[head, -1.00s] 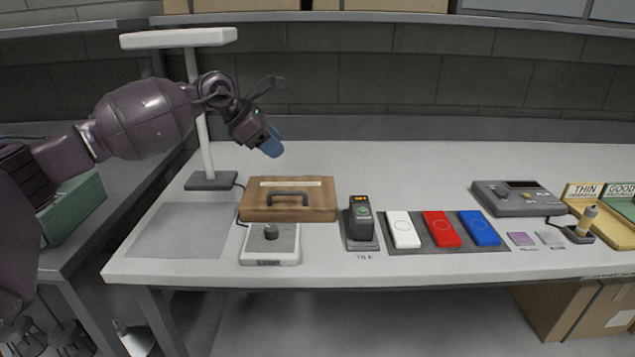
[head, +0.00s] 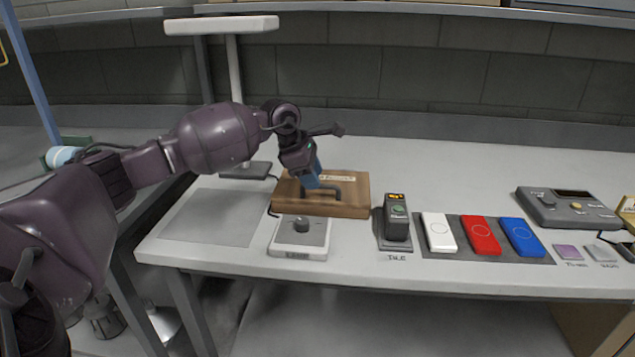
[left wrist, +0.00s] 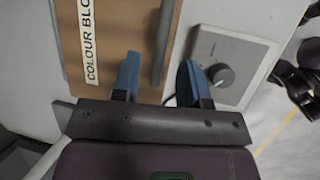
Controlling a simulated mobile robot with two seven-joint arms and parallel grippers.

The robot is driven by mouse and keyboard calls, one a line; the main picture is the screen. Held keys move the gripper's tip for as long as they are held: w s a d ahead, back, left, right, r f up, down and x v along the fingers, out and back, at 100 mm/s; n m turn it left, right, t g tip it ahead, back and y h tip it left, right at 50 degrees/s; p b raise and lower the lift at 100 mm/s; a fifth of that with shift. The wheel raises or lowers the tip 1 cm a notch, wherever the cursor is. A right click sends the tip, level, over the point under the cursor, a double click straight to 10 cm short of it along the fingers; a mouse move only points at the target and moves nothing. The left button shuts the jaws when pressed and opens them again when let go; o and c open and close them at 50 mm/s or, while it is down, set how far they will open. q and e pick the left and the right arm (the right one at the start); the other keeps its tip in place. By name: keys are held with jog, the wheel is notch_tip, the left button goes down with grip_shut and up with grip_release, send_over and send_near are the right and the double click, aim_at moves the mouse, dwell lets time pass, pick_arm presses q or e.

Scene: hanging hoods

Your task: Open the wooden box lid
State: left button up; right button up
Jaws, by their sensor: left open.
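The wooden box (head: 353,205) sits shut on the table, with a dark bar handle (head: 347,191) and a white label on its lid. My left gripper (head: 312,182) is at the left part of the box, by the handle's left end. In the left wrist view the box lid (left wrist: 118,30) and handle (left wrist: 163,45) lie ahead of my open left gripper (left wrist: 158,82). The handle lies between the lines of the two blue fingers, and I cannot tell whether they touch it.
A lamp control box with a knob (head: 301,237) stands just in front of the wooden box. A lamp stand (head: 238,100) rises behind left. A dark handheld device (head: 396,222) and white, red and blue blocks (head: 481,235) stand to the right. The table behind is clear.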

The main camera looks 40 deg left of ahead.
pick_arm(q)
jog(key=shift+x, duration=1)
grip_shut()
